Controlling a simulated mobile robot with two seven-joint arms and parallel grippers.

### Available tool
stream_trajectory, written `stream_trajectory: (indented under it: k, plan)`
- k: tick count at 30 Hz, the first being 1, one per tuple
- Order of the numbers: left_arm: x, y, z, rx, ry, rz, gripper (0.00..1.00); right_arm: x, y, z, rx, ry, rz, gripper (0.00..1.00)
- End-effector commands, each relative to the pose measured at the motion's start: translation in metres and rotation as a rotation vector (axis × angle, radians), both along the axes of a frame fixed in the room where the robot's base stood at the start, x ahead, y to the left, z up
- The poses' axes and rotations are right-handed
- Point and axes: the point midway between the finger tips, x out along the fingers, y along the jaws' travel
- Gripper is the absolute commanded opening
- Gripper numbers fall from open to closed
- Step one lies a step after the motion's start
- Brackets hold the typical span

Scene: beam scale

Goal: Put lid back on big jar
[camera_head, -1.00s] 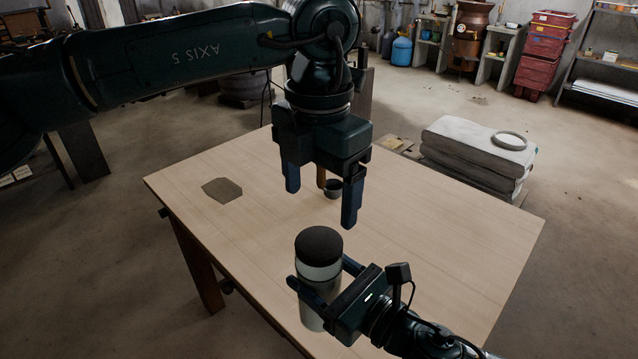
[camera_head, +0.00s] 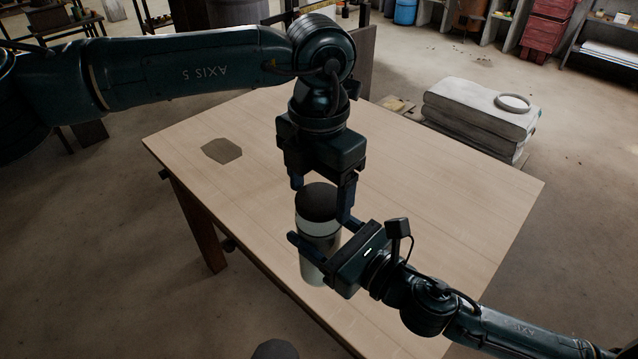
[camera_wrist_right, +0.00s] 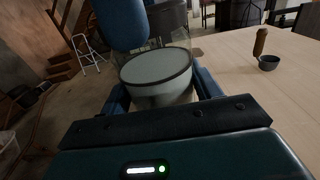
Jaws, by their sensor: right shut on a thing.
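The big jar (camera_head: 318,245) stands upright near the table's front edge, with clear walls and pale contents. Its dark round lid (camera_head: 318,200) is at the jar's top; I cannot tell if it is fully seated. In the right wrist view the jar (camera_wrist_right: 155,75) fills the middle, with the dark lid (camera_wrist_right: 167,18) above. My right gripper (camera_head: 316,244) is shut on the jar's body from the right. My left gripper (camera_head: 322,202) points down from above, open, one finger on either side of the lid. Contact with the lid is unclear.
The wooden table (camera_head: 430,200) is mostly clear. A flat brown piece (camera_head: 222,150) lies at its left. A small dark bowl (camera_wrist_right: 268,63) and a brown upright thing (camera_wrist_right: 261,42) show in the right wrist view. Stacked pale slabs (camera_head: 480,110) with a ring (camera_head: 513,102) stand beyond the table.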

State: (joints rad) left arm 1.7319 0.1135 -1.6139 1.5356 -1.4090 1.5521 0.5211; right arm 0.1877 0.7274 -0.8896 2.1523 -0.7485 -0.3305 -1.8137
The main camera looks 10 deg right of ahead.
Motion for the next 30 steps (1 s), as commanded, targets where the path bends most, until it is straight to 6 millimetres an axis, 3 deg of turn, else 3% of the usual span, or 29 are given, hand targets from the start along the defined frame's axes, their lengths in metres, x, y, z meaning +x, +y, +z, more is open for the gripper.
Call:
stream_trajectory:
  k: [14,19,20,30]
  plan:
    - [0.0004,0.0002,0.0005,0.001,-0.001,0.001,0.34,0.0001,0.0002,0.0016,0.001,-0.003,0.001,0.0]
    - [0.0005,0.0003,0.0006,0.001,-0.001,-0.001,0.33,0.0001,0.0002,0.0016,0.001,-0.003,0.001,0.0]
    - [0.0005,0.0003,0.0006,0.001,-0.001,-0.001,0.61,0.0001,0.0002,0.0016,0.001,-0.003,0.001,0.0]
    - [0.0003,0.0001,0.0005,0.0,0.0,-0.002,0.86,0.0001,0.0002,0.0015,0.001,-0.003,0.001,0.0]
